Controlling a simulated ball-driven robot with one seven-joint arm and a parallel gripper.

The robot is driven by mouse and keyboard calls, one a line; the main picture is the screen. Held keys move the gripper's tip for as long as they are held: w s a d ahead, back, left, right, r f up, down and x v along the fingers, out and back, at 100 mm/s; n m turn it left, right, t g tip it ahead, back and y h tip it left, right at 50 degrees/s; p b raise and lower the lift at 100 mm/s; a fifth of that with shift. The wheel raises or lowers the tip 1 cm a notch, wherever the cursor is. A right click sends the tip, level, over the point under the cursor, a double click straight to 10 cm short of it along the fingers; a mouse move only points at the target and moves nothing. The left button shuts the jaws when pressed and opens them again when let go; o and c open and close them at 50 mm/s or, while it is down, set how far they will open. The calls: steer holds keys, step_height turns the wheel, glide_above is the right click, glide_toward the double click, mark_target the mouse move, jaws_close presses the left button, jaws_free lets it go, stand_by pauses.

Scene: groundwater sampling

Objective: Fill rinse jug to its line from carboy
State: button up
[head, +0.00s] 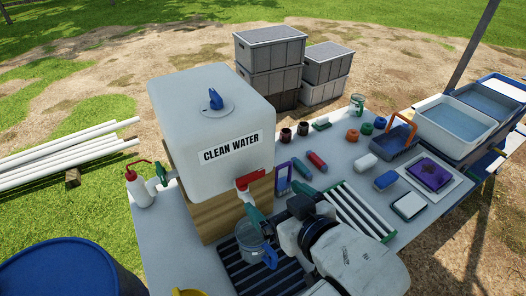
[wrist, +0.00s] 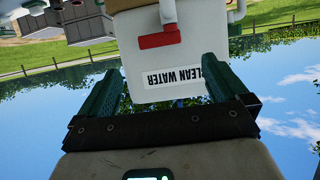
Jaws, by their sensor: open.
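The white carboy (head: 205,130) labelled CLEAN WATER stands on a wooden block on the table. Its red tap handle (head: 255,180) sticks out at the lower front, and the tap handle also shows in the wrist view (wrist: 158,40). A clear jug with a blue handle (head: 250,240) stands on a black slatted tray (head: 240,280) below the tap. Its fill line and water level are too small to tell. My gripper (head: 262,224) is open, with green fingers close to the tap and above the jug. In the wrist view, nothing is between the fingers (wrist: 160,88).
A wash bottle (head: 140,190) stands left of the carboy. A white rack (head: 355,210), small bottles, an orange-handled caddy (head: 398,138) and a purple cloth (head: 430,174) lie to the right. A blue drum (head: 70,270) stands at the lower left.

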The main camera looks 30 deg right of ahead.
mark_target(251, 177)
steer(key=shift+r+b+x, duration=0.2)
steer(key=shift+b+x, duration=2.85)
steer(key=shift+x, duration=2.35)
steer(key=shift+w, duration=0.1)
steer(key=c, duration=1)
steer(key=shift+o, duration=0.2)
